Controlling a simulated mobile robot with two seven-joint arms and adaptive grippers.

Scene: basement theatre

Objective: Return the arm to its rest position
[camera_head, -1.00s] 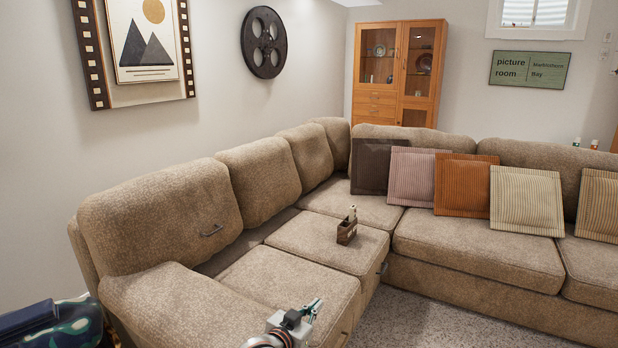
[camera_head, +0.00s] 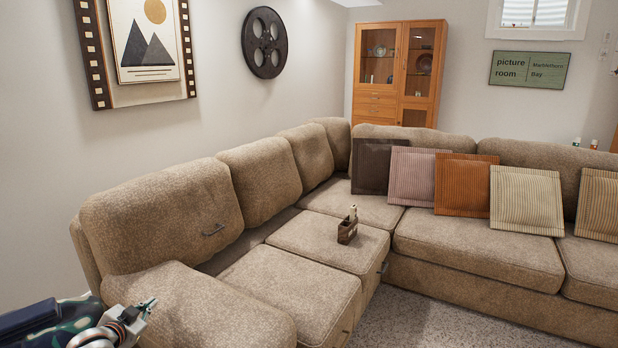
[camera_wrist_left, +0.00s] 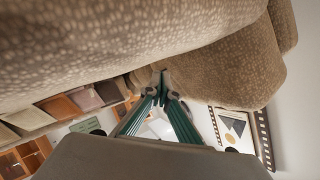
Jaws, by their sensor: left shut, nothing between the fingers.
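My left gripper (camera_head: 146,310) is at the lower left of the head view, in front of the near sofa arm. Its two fingers are shut with nothing between them. In the left wrist view the closed green-grey fingertips (camera_wrist_left: 162,78) meet near the sofa fabric, but I cannot tell if they touch it. The arm comes in from the lower left corner. My right gripper is not in view.
A beige corner sofa (camera_head: 205,310) fills the middle and right. A small wooden caddy (camera_head: 347,232) stands on its seat. Cushions (camera_head: 526,200) lean along the back. A wooden cabinet (camera_head: 377,104) stands behind. Carpet (camera_head: 430,318) is clear at the lower right.

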